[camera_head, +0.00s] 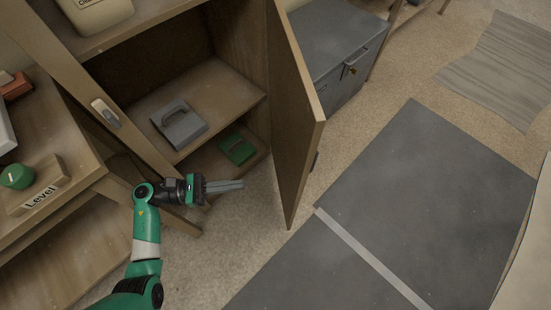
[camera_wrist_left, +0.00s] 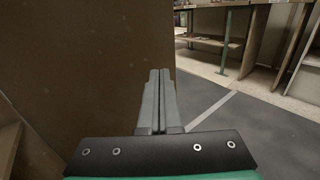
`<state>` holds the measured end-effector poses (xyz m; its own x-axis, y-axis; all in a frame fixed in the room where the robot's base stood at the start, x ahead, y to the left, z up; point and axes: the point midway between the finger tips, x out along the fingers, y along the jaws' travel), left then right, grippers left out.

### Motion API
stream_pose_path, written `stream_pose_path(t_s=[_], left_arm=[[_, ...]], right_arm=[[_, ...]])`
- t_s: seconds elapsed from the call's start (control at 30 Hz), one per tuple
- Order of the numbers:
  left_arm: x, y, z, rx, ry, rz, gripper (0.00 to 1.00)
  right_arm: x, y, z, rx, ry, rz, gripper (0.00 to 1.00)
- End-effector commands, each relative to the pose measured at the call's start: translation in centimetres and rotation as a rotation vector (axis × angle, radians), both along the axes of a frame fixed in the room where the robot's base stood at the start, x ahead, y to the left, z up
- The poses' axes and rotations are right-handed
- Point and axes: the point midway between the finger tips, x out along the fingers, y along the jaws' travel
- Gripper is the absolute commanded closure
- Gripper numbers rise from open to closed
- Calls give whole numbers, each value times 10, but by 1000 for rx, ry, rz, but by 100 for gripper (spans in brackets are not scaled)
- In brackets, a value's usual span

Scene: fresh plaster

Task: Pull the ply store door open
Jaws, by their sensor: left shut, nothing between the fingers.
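The ply store door (camera_head: 292,115) stands swung out from the wooden cabinet, well open, with the inside shelves in plain sight. A dark handle (camera_head: 313,161) shows at the far side of its free edge. My left gripper (camera_head: 240,185) is shut and empty in front of the cabinet opening, to the left of the door and apart from it in the head view. In the left wrist view the shut fingers (camera_wrist_left: 158,80) point forward, with the brown door panel (camera_wrist_left: 80,60) filling the left and middle behind them. My right gripper is not in view.
Inside the cabinet, a grey float (camera_head: 179,125) lies on a shelf (camera_head: 225,95) and a green one (camera_head: 237,149) lies lower. A bench with a "Level" block (camera_head: 38,187) stands left. A grey cabinet (camera_head: 335,45) stands behind the door. Grey matting (camera_head: 430,180) covers open floor at right.

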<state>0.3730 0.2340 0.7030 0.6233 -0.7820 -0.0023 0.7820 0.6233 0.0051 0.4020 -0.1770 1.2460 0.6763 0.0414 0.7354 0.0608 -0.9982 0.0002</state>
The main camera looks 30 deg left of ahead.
Motion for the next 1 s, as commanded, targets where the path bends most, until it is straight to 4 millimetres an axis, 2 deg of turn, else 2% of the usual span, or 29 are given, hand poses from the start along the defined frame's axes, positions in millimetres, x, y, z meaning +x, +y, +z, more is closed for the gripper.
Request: stream_pose_path(t_s=[0.03,0.13,0.37,0.8,1.0], left_arm=[[-2,8,1,-3,4,25,100],[-2,15,1,-3,3,43,100],[6,5,1,-2,2,38,100],[64,-64,0,-2,1,35,100],[84,-86,0,-3,2,38,100]], right_arm=[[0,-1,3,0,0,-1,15],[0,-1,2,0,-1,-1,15],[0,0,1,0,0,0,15],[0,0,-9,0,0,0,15],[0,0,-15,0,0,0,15]])
